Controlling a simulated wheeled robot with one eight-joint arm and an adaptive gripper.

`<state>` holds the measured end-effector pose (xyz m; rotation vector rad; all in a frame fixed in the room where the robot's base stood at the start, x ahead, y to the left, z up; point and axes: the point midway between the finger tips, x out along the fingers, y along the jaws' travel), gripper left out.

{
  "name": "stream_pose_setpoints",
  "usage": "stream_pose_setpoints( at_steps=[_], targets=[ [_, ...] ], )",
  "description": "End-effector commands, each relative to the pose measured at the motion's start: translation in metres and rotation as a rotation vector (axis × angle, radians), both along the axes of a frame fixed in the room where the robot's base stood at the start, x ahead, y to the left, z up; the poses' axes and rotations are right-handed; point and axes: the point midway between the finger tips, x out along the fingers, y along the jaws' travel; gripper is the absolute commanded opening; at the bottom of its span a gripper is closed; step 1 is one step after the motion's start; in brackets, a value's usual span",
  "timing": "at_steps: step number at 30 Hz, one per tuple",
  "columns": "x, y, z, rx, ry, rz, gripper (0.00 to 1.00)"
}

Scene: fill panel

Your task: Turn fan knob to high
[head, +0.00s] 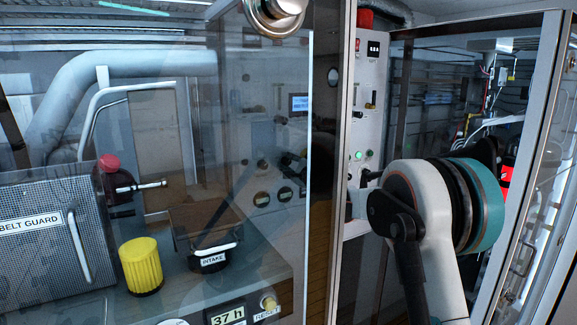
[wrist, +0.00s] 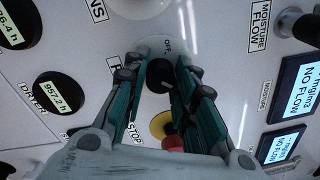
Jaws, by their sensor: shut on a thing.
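A black knob (wrist: 159,78) sits on a round pale dial plate marked "OFF" on the light panel, in the middle of the wrist view. My gripper (wrist: 163,66) has its two teal-sided fingers on either side of the knob and is shut on it. The fingers hide much of the knob and its other markings, so I cannot read its setting. In the head view my arm hides most of the gripper, at the tall control panel (head: 362,130); the knob cannot be made out there.
A red and yellow stop button (wrist: 168,132) lies just below the knob. Meters (wrist: 57,93) are at left, and moisture displays (wrist: 297,88) at right. In the head view, a glass door (head: 250,130) stands left of my arm and a framed glass door (head: 535,150) right.

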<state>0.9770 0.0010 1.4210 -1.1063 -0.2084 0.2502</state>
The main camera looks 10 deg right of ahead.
Motion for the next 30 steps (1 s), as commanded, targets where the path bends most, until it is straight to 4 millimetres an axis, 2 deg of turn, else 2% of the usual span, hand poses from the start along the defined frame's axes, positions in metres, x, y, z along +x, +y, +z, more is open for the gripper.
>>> stream_pose_setpoints(
  at_steps=[13,30],
  targets=[
    [-0.0004,-0.0005,-0.0016,0.268,0.088,-0.001,0.01],
    [-0.0005,-0.0002,-0.0018,0.333,0.109,0.0,0.02]
  ],
)
